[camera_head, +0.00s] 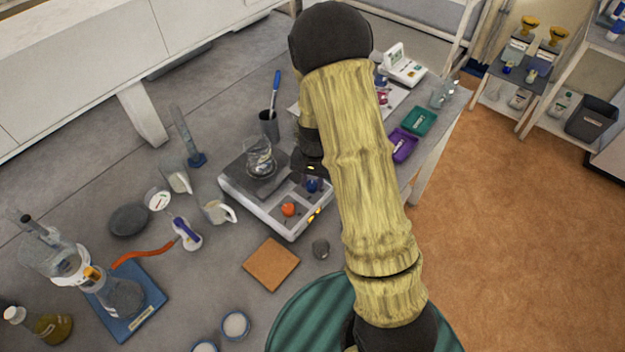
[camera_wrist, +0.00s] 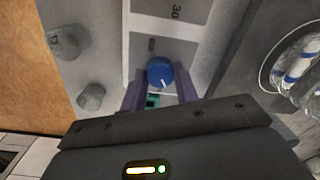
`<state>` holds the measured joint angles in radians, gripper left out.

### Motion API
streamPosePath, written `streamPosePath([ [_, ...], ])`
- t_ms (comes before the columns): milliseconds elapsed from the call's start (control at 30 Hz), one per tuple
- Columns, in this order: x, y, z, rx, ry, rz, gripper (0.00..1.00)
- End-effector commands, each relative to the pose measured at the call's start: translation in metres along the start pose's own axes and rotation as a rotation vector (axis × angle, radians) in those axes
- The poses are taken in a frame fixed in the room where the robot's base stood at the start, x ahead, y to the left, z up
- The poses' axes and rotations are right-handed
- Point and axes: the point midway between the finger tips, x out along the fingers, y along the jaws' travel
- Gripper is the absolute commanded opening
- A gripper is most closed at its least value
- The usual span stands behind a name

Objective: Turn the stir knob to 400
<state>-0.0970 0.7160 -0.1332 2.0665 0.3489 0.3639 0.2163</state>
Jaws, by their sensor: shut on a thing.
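A white hotplate stirrer (camera_head: 262,213) stands on the grey bench, with a glass beaker (camera_head: 261,157) on its plate. Its front panel has an orange knob (camera_head: 289,209) and a blue knob (camera_head: 312,185). In the wrist view the blue knob (camera_wrist: 159,70) sits between the two purple fingers of my gripper (camera_wrist: 160,84), which is shut on it. A short white pointer line on the knob aims toward the bottom of the wrist view. Scale marks around the knob are too small to read. A display beside it shows "30" in part.
Purple (camera_head: 403,146) and green (camera_head: 419,120) trays lie to the right.

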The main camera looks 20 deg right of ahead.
Motion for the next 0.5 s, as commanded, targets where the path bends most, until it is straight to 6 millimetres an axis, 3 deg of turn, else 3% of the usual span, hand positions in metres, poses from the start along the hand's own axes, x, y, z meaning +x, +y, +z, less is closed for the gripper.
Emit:
streamPosePath([
  [500, -0.0032, -0.0014, -0.0011, 0.489, 0.025, -0.003, 0.07],
])
